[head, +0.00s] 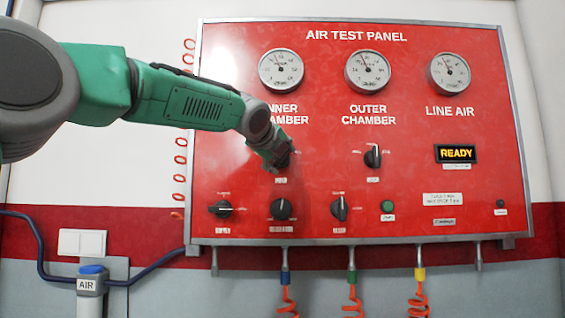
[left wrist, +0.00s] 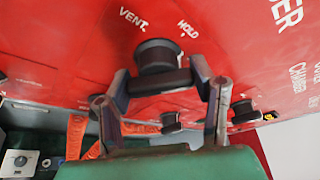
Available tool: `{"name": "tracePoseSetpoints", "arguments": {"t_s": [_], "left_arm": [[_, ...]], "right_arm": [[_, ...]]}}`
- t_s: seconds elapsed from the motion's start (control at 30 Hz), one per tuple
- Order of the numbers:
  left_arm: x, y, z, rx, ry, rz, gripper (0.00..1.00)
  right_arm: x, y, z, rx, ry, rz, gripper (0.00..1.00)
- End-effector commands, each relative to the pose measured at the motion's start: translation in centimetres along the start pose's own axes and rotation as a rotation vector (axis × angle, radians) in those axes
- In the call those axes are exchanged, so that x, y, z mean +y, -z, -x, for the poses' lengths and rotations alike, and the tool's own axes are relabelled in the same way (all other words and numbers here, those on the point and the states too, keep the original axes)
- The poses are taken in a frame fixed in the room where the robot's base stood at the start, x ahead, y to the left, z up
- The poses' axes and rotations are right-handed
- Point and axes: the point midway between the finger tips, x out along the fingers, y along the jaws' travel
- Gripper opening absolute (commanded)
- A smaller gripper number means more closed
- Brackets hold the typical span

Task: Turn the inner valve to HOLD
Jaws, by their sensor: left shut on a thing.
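The inner valve is a black knob on the red panel under the INNER CHAMBER gauge. In the head view my left gripper (head: 274,158) covers most of it. The left wrist view shows the inner valve (left wrist: 156,56) between the two fingers of my left gripper (left wrist: 160,80), which is shut on its grip bar. Above the knob are the VENT mark (left wrist: 133,19) and, to its right, the HOLD mark (left wrist: 188,29). I cannot tell which mark the knob points to. My right gripper is in neither view.
The outer chamber knob (head: 373,156) sits to the right at the same height. Below is a row of black knobs, including one (head: 281,209) just under my gripper, and a green button (head: 387,206). Orange coiled hoses (head: 287,299) hang below. The display (head: 456,153) reads READY.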

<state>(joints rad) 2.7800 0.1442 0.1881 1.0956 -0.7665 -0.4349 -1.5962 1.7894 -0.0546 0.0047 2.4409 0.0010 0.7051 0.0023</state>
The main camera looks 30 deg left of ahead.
Motion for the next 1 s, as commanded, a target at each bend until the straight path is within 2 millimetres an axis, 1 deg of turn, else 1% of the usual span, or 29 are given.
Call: {"name": "tracePoseSetpoints", "arguments": {"t_s": [0.07,0.3,0.5,0.73,1.0], "left_arm": [[-0.1,-0.3,0.2,-0.008,0.036,0.066,0.22],[0.1,-0.3,0.2,-0.007,0.122,0.27,0.22],[0.1,-0.2,0.2,-0.006,0.181,0.411,0.22],[0.1,-0.2,0.2,-0.005,0.226,0.525,0.22],[0.1,-0.2,0.1,-0.004,0.248,0.584,0.22]], "right_arm": [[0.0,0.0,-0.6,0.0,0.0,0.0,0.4],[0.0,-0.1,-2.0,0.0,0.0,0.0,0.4],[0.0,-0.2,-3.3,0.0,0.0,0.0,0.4],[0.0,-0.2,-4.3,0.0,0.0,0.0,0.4],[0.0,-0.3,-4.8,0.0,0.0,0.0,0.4]]}}
